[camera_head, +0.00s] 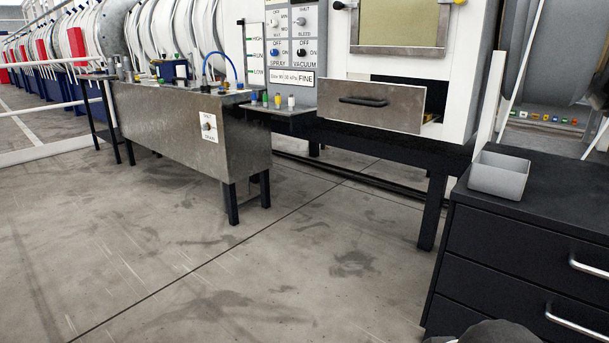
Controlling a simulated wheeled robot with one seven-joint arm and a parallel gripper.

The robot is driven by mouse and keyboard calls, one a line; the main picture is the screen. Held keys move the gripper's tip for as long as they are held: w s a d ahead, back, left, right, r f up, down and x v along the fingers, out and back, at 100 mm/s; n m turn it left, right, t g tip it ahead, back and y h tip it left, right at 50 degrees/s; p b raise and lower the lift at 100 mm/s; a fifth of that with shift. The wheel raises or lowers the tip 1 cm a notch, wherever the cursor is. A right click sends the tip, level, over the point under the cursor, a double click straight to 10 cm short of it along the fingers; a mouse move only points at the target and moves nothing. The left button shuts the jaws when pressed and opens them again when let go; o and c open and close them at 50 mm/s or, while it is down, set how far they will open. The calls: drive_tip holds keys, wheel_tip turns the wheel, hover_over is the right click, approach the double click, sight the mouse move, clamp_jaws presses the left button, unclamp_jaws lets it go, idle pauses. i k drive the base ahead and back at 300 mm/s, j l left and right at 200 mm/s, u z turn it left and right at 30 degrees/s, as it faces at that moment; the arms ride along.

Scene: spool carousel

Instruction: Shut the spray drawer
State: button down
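The spray drawer (372,106) is a grey metal drawer with a dark bar handle (363,101). It sits in the lower part of a white cabinet (468,60), right of the centre at the top of the head view. It stands open, pulled out toward me, with a dark gap above and behind its front. Something small and yellowish shows at its right edge, too little to identify.
A metal tank (195,125) on dark legs stands left of the cabinet. A control panel (293,45) with knobs is beside the drawer. A black drawer chest (530,245) holding a grey bin (499,176) stands at the right. The floor (270,270) in front is clear.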

sight(398, 108)
drive_tip(key=i+j+u, duration=0.25)
drive_tip(key=i, duration=0.8)
drive_tip(key=l, duration=0.1)
